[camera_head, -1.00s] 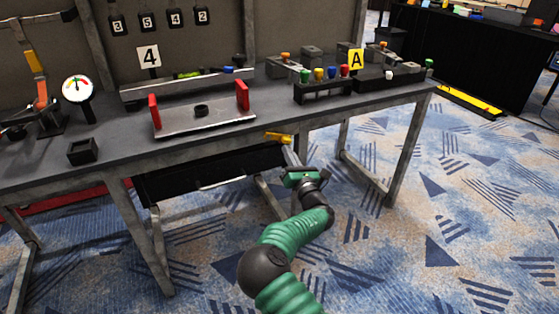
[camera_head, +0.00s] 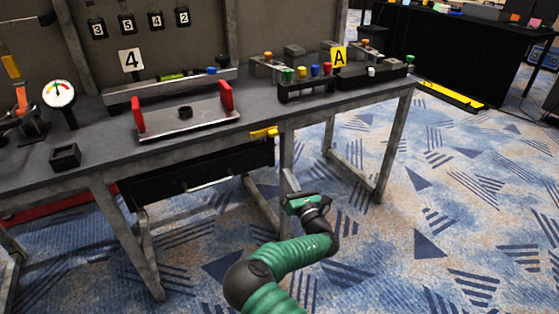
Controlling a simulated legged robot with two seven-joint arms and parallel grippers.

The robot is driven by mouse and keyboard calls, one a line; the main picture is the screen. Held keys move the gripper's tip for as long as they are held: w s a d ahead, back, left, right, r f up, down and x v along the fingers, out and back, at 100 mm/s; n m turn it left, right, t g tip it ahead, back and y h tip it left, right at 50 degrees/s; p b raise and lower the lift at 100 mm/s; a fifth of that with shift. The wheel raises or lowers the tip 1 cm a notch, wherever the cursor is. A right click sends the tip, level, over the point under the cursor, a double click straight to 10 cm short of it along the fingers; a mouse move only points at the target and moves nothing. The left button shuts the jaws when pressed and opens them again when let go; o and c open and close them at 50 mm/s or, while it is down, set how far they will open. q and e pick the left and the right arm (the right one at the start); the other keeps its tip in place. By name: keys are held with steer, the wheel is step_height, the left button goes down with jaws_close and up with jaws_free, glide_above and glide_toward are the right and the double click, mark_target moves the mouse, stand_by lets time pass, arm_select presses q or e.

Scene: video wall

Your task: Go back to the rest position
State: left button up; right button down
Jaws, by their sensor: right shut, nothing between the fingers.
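My right arm comes in from the bottom of the head view, green and black. My right gripper (camera_head: 291,181) is shut and empty. It is in front of the workbench (camera_head: 215,134), below the level of its top and near a front leg, apart from anything I can make out. My left gripper is not in view.
The bench carries a tray with red end plates (camera_head: 184,125), a black box (camera_head: 65,156), a gauge (camera_head: 59,94) and a rack of coloured knobs (camera_head: 306,90). A yellow handle (camera_head: 264,132) juts from the bench front.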

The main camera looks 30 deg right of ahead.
steer(key=v, duration=0.2)
steer(key=shift+s+f, duration=0.1)
steer(key=shift+s, duration=0.25)
